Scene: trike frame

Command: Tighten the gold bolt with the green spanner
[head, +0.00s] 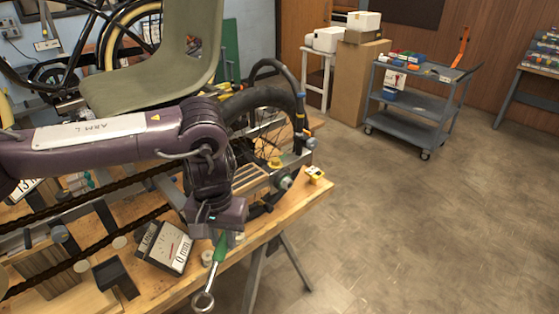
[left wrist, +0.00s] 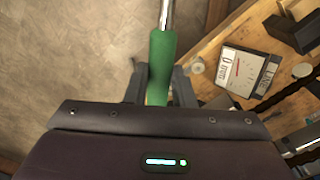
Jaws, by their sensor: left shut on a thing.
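The green spanner (head: 212,268) has a green handle and a silver shaft with a ring end. My left gripper (head: 222,237) is shut on its green handle, and the ring end hangs down past the front edge of the workbench. In the left wrist view the green handle (left wrist: 161,62) sits between the fingers (left wrist: 157,88), with the shaft running out of the top of the picture. A gold-yellow piece (head: 275,163) shows on the trike frame near the wheel; I cannot tell if it is the gold bolt. My right gripper is not in view.
The wooden workbench (head: 300,198) carries the trike frame, a black wheel (head: 262,97) and a green seat (head: 150,85). A dial box (head: 172,246) lies beside my left gripper and also shows in the left wrist view (left wrist: 243,70). A blue-grey cart (head: 418,100) stands behind; the floor at right is clear.

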